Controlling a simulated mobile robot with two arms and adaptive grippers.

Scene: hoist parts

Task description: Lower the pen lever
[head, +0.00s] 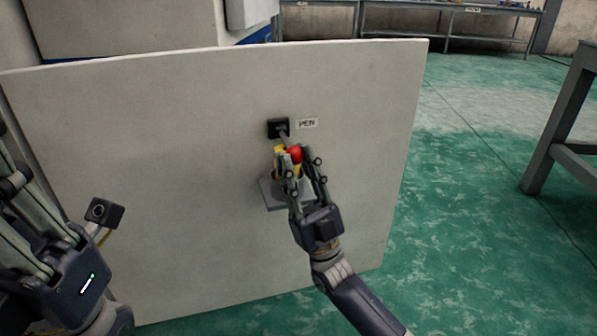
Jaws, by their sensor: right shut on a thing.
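The pen lever (284,138) comes out of a small black block (278,128) on a pale upright panel. It slopes downward to a red knob (295,153). A label reading "PEN" (307,123) is just right of the block. My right gripper (296,160) is shut on the lever at its red knob, with its fingers on either side of it. The fingers hide part of the knob and a yellow part (279,150) beside it. My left gripper (20,205) is at the left edge, away from the lever; its fingertips are partly out of frame.
The pale panel (150,170) fills the left and middle. A grey plate-like part (270,194) sits on it below the lever. Green floor (470,220) is open to the right, with a grey table frame (555,120) at the right edge.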

